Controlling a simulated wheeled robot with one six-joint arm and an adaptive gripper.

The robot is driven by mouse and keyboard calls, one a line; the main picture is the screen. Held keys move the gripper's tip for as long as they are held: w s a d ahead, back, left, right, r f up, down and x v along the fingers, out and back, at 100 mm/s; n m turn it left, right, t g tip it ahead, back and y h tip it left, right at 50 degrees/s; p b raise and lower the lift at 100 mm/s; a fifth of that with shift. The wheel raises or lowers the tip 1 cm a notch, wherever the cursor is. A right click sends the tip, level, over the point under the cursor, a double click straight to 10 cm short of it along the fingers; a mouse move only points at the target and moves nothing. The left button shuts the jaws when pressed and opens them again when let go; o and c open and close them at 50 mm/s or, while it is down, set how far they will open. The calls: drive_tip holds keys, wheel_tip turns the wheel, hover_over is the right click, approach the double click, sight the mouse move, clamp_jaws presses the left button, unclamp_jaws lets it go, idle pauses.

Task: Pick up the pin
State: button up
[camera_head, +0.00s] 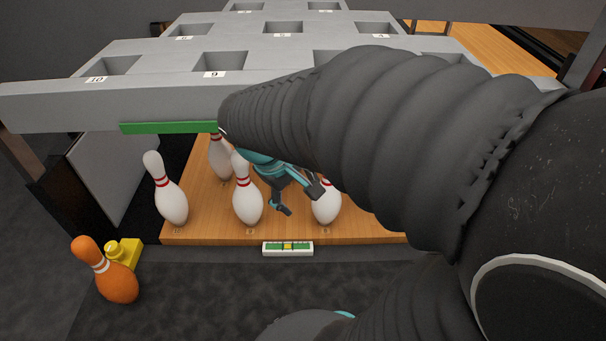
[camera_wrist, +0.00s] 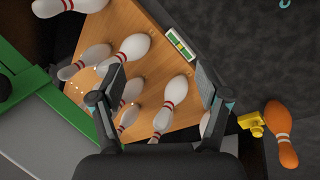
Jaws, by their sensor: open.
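Several white pins with red neck stripes stand on the wooden lane deck (camera_head: 205,228). In the head view they include a left pin (camera_head: 168,192), a middle pin (camera_head: 246,195), one behind it (camera_head: 221,158) and one at right (camera_head: 326,205), partly hidden by my arm. An orange pin (camera_head: 105,270) with white stripes leans off the deck, at front left. My gripper (camera_head: 300,198) is open among the white pins, between the middle and right ones. In the wrist view one white pin (camera_wrist: 172,98) shows between the spread fingers (camera_wrist: 160,80); contact cannot be told.
A grey rack with numbered square openings (camera_head: 150,98) hangs above the deck, with a green bar (camera_head: 170,127) on its underside. A yellow block (camera_head: 122,252) touches or adjoins the orange pin. A small green-and-white level plate (camera_head: 288,248) sits at the deck's front edge.

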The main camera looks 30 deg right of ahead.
sight(324, 181)
drive_tip(key=w+d+f+n+g+h, duration=0.4)
drive_tip(key=w+d+f+n+h, duration=0.4)
drive_tip(key=w+d+f, duration=0.45)
drive_tip(key=w+d+f+n+t+h, duration=0.1)
drive_tip(key=w+f+n+t+h, duration=0.3)
drive_tip(key=f, duration=0.6)
drive_tip(key=w+d+f+n+t+h, duration=0.1)
drive_tip(key=w+f+n+t, duration=0.4)
drive_tip(key=f, duration=0.5)
drive_tip(key=shift+n+g, duration=0.5)
drive_tip(key=shift+g, duration=0.2)
drive_tip(key=shift+p+x, duration=0.6)
drive_tip(key=shift+x, duration=6.25)
drive_tip(key=shift+w+a+r, duration=0.1)
clamp_jaws()
drive_tip(key=shift+w+r, duration=0.1)
drive_tip(key=shift+r, duration=0.05)
